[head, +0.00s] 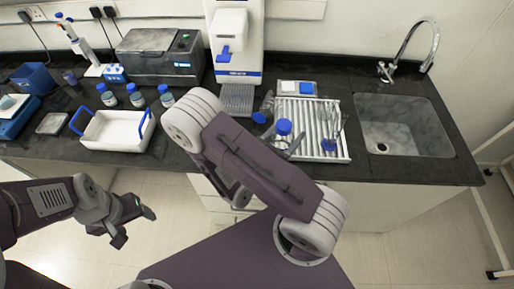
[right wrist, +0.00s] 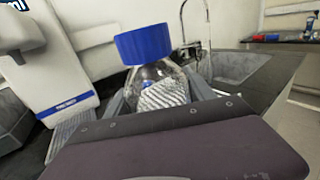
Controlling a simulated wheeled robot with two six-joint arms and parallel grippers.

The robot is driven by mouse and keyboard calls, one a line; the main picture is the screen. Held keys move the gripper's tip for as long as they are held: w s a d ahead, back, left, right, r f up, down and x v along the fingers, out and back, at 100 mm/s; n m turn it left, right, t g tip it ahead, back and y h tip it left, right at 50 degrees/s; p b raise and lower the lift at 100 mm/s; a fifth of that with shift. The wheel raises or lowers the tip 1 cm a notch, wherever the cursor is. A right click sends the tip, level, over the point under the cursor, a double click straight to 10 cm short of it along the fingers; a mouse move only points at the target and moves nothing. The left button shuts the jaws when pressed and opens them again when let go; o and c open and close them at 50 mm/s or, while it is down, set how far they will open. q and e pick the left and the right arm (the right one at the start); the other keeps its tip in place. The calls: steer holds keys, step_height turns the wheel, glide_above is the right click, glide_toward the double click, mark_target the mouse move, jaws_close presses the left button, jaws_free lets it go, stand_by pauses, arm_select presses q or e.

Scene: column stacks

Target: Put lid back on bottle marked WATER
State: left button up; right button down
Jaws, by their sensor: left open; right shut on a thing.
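My right gripper (head: 283,145) is shut on a clear bottle with a blue lid (head: 284,127), above the draining rack. In the right wrist view, the blue lid (right wrist: 143,44) sits at the top of the clear bottle (right wrist: 160,88), with grey fingers on both sides of the body. My left gripper (head: 135,226) is open and empty, low in front of the bench. Three blue-lidded bottles (head: 136,97) stand at the back left of the bench. I cannot read a WATER mark on any bottle.
A white tray with blue handles (head: 116,131) stands at the left. The white draining rack (head: 342,155) holds glassware and a blue piece (head: 329,145). Another blue piece (head: 259,117) lies left of the rack. The sink (head: 404,128) and tap are at the right. Bare worktop lies before the sink.

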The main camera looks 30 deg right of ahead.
arm_select(q)
step_height(320, 180, down, 9)
steer(key=b, duration=0.7)
steer(key=shift+f, duration=0.15)
arm_select(e)
steer(key=w+a+f, duration=0.4)
steer(key=w+f, duration=0.2)
steer(key=w, duration=0.3)
steer(key=shift+a, duration=0.25)
step_height(320, 180, down, 4)
steer(key=shift+w+f, duration=0.1)
steer(key=shift+f, duration=0.05)
arm_select(q)
steer(key=shift+f, duration=0.15)
